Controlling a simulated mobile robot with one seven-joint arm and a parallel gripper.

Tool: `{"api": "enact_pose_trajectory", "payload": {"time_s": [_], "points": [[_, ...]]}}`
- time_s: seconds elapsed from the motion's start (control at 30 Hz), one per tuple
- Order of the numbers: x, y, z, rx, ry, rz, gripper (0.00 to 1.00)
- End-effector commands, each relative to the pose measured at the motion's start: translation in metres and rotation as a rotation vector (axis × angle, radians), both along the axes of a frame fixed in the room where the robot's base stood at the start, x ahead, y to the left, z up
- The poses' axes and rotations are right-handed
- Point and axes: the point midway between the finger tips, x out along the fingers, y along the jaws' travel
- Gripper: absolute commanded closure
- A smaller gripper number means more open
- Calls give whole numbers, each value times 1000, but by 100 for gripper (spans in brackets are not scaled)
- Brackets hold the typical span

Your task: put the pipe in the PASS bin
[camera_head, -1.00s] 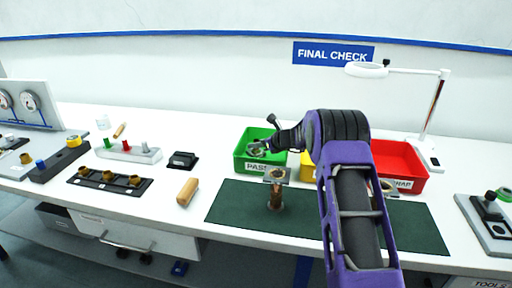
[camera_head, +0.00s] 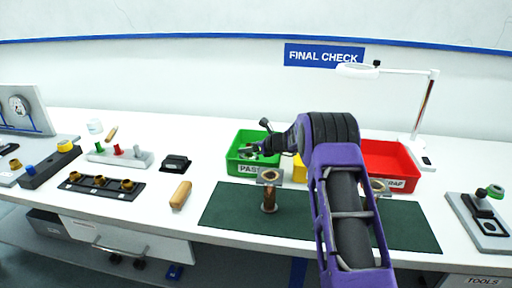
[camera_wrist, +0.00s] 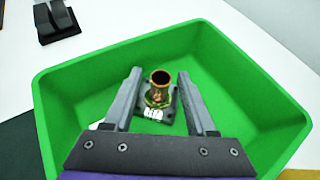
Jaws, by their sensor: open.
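The green PASS bin (camera_head: 238,165) stands at the back left of the dark green mat. It fills much of the wrist view (camera_wrist: 75,85). A brown-gold pipe (camera_wrist: 160,86) stands upright inside it, open end up, with a dark square piece at its foot. My gripper (camera_wrist: 159,75) is open over the bin, with one finger on each side of the pipe; I cannot tell whether they touch it. In the head view my gripper (camera_head: 250,151) is at the bin, and the pipe inside cannot be made out.
A copper-coloured cylinder (camera_head: 269,200) stands on the mat (camera_head: 228,208), below a small plate with a ring. A yellow bin (camera_head: 299,171) is partly hidden by my arm. The red SCRAP bin (camera_head: 395,155) is to the right, beside a lamp (camera_head: 422,110). A wooden block (camera_head: 180,195) lies left.

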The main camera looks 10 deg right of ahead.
Motion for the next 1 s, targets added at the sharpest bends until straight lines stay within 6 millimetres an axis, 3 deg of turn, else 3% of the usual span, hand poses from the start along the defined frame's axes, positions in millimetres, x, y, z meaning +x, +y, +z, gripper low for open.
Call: {"api": "enact_pose_trajectory", "payload": {"time_s": [0.6,1.0], "points": [[-76,-60,54,-1,-1,0,43],[-83,-65,58,0,0,1,43]]}}
